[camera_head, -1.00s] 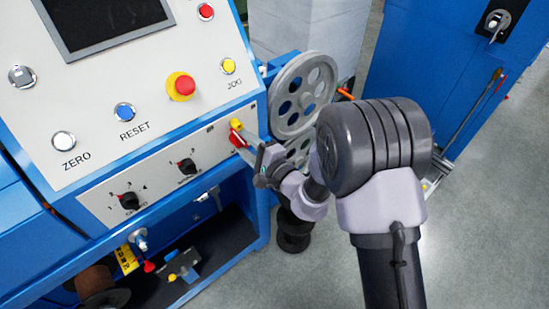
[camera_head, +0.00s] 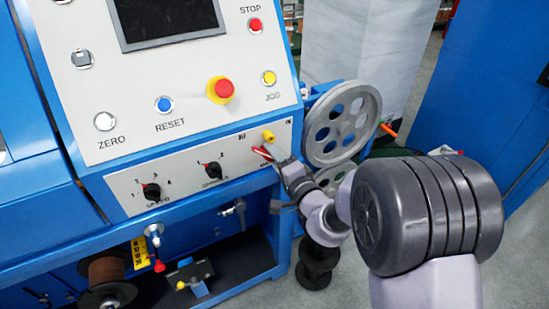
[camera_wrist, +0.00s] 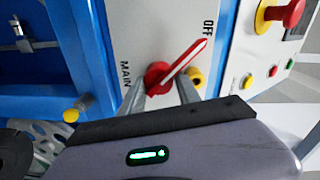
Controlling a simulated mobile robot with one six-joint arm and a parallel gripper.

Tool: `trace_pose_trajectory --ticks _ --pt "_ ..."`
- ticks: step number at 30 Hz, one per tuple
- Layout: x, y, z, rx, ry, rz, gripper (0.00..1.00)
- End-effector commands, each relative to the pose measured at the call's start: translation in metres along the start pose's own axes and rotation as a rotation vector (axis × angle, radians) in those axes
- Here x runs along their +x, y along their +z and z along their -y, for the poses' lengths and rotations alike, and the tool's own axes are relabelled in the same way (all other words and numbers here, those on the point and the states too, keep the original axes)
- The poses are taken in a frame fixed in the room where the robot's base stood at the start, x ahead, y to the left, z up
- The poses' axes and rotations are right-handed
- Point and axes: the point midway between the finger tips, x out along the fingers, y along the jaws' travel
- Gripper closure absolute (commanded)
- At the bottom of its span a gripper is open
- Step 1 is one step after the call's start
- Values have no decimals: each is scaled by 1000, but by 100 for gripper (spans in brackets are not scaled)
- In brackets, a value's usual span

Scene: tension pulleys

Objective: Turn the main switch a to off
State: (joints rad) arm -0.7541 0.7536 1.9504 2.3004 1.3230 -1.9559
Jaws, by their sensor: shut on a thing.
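The main switch a is a red rotary knob with a white-striped handle, at the right end of the lower white panel in the head view (camera_head: 262,153). It also shows in the wrist view (camera_wrist: 187,61), where the handle slants up and right, its tip just below the OFF label (camera_wrist: 208,28). My gripper (camera_wrist: 160,92) is shut on the switch, with one finger on each side of the red knob. In the head view my gripper (camera_head: 281,163) reaches it from the right and hides part of it. The MAIN label (camera_wrist: 125,74) is left of the knob.
A yellow knob (camera_head: 268,136) sits close above the switch. A red emergency button on a yellow base (camera_head: 221,90) and the yellow JOG button (camera_head: 269,77) are higher up. A grey pulley wheel (camera_head: 342,123) stands just right of the panel, near my arm.

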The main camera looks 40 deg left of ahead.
Motion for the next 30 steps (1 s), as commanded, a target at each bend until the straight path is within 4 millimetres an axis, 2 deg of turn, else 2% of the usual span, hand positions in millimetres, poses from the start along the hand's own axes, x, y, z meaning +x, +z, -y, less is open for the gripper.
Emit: trace_pose_trajectory --ticks 11,12,14,30 --pt "0 3 -1 -8 3 8 100" --pt "0 3 -1 -8 3 8 53" --pt "0 3 -1 -8 3 9 42" --pt "1 2 2 -2 -2 6 40"
